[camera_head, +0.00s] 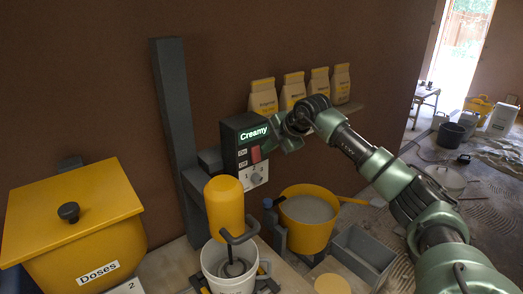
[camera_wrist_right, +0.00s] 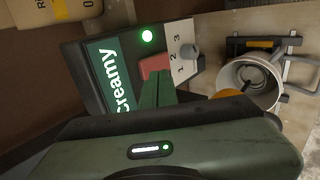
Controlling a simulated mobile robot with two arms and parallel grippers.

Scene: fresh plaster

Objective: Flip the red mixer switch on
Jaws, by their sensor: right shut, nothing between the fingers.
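The red switch (camera_head: 255,154) sits on the front of a dark control box (camera_head: 231,132) with a lit "Creamy" display (camera_head: 253,134). Labels beside the switch are too small to read surely. In the right wrist view the red switch (camera_wrist_right: 153,67) is partly hidden behind my green fingers. My right gripper (camera_head: 272,143) is shut and empty, close to the right side of the box front. In the wrist view its fingertips (camera_wrist_right: 158,84) overlap the switch; I cannot tell whether they touch it. A green light (camera_wrist_right: 147,36) glows on the box. My left gripper is out of view.
A dial (camera_wrist_right: 188,51) is below the switch. The yellow mixer (camera_head: 224,207) stands over a white bucket (camera_head: 220,278). A yellow tub (camera_head: 307,238) with a pale mix is below my right arm. Several bags (camera_head: 292,90) line a shelf behind. A yellow "Doses" bin (camera_head: 75,225) is at left.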

